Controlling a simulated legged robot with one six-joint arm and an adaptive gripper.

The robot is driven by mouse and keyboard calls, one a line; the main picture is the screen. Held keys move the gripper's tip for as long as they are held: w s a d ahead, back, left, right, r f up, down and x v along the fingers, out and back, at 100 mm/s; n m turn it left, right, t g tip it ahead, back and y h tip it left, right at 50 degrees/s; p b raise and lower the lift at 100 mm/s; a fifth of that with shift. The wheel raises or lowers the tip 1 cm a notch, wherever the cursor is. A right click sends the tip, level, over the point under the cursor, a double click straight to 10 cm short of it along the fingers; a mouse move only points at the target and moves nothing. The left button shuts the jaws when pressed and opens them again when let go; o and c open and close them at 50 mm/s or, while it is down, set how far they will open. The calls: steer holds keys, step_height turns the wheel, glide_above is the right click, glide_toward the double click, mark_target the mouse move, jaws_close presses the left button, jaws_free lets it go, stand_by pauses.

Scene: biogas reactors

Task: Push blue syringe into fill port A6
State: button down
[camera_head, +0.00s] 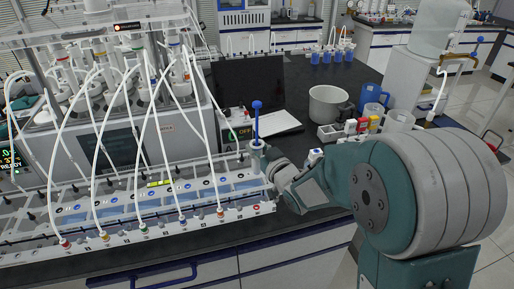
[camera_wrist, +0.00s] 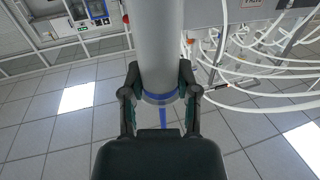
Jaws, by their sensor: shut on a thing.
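The blue syringe (camera_head: 257,122) stands upright in the head view, with a blue knob and rod at the top. My gripper (camera_head: 260,153) is shut around its body at the right end of the long white reactor rack (camera_head: 150,228). In the wrist view the syringe's wide grey barrel (camera_wrist: 159,45) with a blue band sits between the two fingers of my gripper (camera_wrist: 160,88). The syringe's lower end is hidden by the gripper, so I cannot tell whether it touches a port. Port labels are too small to read, so I cannot tell which one is A6.
White curved tubes (camera_head: 165,140) run down to coloured fittings along the rack. Behind are a black screen (camera_head: 249,82), a white pot (camera_head: 327,104), a blue jug (camera_head: 373,97) and a box of small bottles (camera_head: 350,130). Dark bench top is clear between screen and pot.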

mark_target(257, 117)
steer(key=shift+c, duration=1.3)
jaws_free()
steer(key=shift+r, duration=0.1)
step_height(257, 117, up, 10)
steer(key=shift+w+f, duration=0.1)
steer(key=shift+f, duration=0.05)
